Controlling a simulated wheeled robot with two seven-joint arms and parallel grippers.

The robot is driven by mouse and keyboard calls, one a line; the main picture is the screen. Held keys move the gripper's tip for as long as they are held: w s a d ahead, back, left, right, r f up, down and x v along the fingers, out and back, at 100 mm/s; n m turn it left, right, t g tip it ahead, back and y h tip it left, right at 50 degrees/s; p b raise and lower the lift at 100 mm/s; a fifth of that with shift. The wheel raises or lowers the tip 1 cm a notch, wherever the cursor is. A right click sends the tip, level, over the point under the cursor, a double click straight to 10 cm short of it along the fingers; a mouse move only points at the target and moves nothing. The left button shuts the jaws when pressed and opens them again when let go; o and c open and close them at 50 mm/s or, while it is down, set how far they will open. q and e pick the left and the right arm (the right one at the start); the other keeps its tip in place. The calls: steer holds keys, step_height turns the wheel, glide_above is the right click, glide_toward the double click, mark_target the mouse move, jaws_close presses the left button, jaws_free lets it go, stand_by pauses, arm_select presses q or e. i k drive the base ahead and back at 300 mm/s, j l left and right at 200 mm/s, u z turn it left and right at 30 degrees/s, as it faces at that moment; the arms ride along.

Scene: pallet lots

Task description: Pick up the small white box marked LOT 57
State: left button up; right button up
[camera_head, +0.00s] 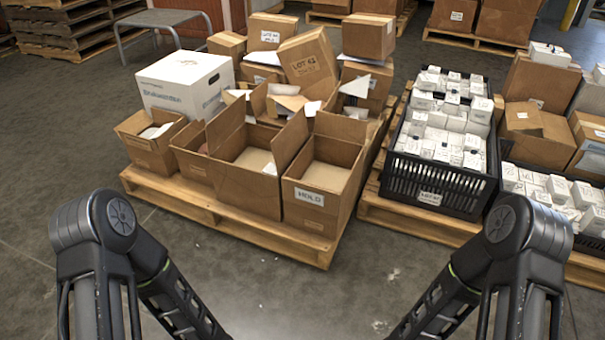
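Many small white boxes (437,112) fill a black slatted crate (402,178) on the right-hand pallet. The crate has a white label (430,198) on its front whose print is too small to read surely. More small white boxes (557,187) sit in a second dark crate at the right edge, partly hidden by my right arm. Marks on single small boxes are too small to read, so I cannot tell which is LOT 57. Both my arms show at the bottom of the view, but neither gripper is in view.
A pallet (225,217) in the middle holds open brown cartons, one labelled HOLD (309,197), a large white box (185,82) and a carton marked LOT 42 (308,58). A grey metal stool (165,18) stands behind. The near floor (290,290) between my arms is clear.

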mark_target(270, 169)
steer(key=i+j+z, duration=0.1)
steer(key=z, duration=0.35)
steer(key=j+z, duration=0.2)
steer(key=z, duration=0.25)
steer(key=j+z, duration=0.2)
steer(key=z, duration=0.25)
steer(key=j+z, duration=0.2)
steer(key=z, duration=0.25)
steer(key=j+z, duration=0.2)
steer(key=z, duration=0.25)
steer(key=k+j+z, duration=0.5)
steer(key=k+j, duration=0.15)
steer(key=j, duration=0.5)
steer(key=k+j+z, duration=0.45)
steer(key=k+j, duration=0.8)
steer(key=j, duration=0.1)
